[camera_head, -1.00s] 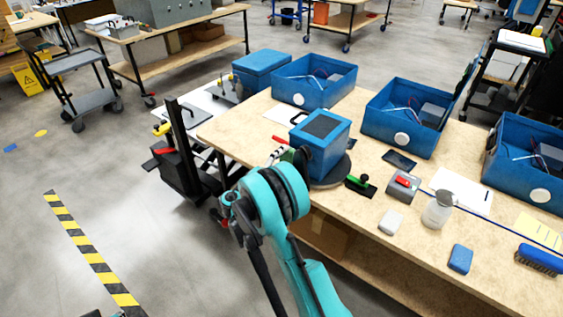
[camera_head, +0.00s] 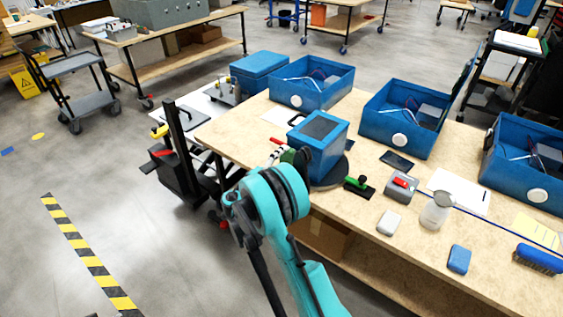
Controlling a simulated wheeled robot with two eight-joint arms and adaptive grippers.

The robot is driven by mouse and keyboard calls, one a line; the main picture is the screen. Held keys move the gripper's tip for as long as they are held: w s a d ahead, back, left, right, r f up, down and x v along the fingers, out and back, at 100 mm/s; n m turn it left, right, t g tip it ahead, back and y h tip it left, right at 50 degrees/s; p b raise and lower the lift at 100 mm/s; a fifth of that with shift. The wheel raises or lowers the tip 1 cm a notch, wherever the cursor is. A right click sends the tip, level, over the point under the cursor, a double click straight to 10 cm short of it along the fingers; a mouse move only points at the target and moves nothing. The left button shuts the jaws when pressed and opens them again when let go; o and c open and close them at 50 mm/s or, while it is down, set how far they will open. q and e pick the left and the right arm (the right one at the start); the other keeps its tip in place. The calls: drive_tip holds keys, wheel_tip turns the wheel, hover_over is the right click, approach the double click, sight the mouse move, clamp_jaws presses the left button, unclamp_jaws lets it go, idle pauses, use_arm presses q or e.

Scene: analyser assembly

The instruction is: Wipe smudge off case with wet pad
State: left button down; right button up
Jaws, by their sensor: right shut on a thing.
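The blue case (camera_head: 323,158) stands upright on a dark round turntable (camera_head: 341,178) near the table's left end. A dark panel covers part of its top. No smudge can be made out on the faces I see. My teal right arm reaches up from below. My right gripper (camera_head: 289,156) is at the case's left side, mostly hidden behind my own arm. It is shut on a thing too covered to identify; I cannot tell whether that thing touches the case. A small red part (camera_head: 276,141) shows beside the gripper. My left gripper is out of view.
Right of the case lie a green-handled tool (camera_head: 359,187), a grey block with a red top (camera_head: 401,187), a white block (camera_head: 388,223), a bottle (camera_head: 436,212) and a blue sponge (camera_head: 459,259). Blue bins (camera_head: 388,125) line the back. A black stand (camera_head: 177,165) is at left.

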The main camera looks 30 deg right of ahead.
sight(314, 165)
drive_tip(key=shift+w+d, duration=0.1)
drive_tip(key=shift+d, duration=0.25)
drive_tip(key=shift+s+d, duration=0.65)
drive_tip(key=shift+s, duration=0.9)
drive_tip(key=shift+s+d, duration=0.7)
drive_tip(key=shift+s, duration=0.85)
drive_tip(key=shift+s+d, duration=0.65)
drive_tip(key=shift+s, duration=0.9)
drive_tip(key=shift+w+a, duration=0.65)
drive_tip(key=shift+w, duration=0.9)
drive_tip(key=shift+w+a, duration=0.7)
drive_tip(key=shift+w, duration=0.9)
drive_tip(key=shift+w+a, duration=0.65)
drive_tip(key=shift+w, duration=0.9)
drive_tip(key=v, duration=0.6)
drive_tip(key=shift+a, duration=0.1)
